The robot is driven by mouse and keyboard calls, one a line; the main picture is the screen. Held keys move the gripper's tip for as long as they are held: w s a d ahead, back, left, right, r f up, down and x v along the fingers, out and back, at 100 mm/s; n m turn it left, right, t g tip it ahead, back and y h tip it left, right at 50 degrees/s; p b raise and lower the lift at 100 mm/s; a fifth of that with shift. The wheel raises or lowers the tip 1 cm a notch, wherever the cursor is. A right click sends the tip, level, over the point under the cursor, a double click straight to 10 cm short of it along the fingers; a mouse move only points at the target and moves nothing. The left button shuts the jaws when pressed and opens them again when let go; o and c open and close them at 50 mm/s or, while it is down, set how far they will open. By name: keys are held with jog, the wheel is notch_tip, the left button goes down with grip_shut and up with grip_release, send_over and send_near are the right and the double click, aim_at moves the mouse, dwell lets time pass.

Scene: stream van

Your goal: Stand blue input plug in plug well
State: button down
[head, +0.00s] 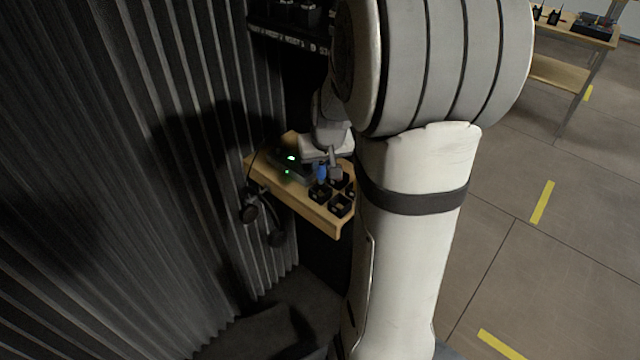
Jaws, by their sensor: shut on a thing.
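My gripper (328,165) is over the small wooden shelf, pointing down, and partly hidden by my own arm. It is shut on the blue input plug (322,172), a small blue piece showing at its fingertips. The plug is just above or at a black block of square wells (331,198) on the shelf. I cannot tell whether the plug's lower end is inside a well or above it. The far right part of the well block is hidden behind my arm.
The wooden shelf (300,203) carries a dark device with green lights (291,158). Headphones (250,212) hang at its left edge. A ribbed dark wall (130,150) is close on the left. A rack (290,36) stands behind. Open floor and a workbench (575,72) are at right.

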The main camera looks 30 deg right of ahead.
aim_at(322, 178)
jog(key=shift+f, duration=2.5)
jog(key=shift+f, duration=0.1)
jog(key=c, duration=1.3)
grip_release()
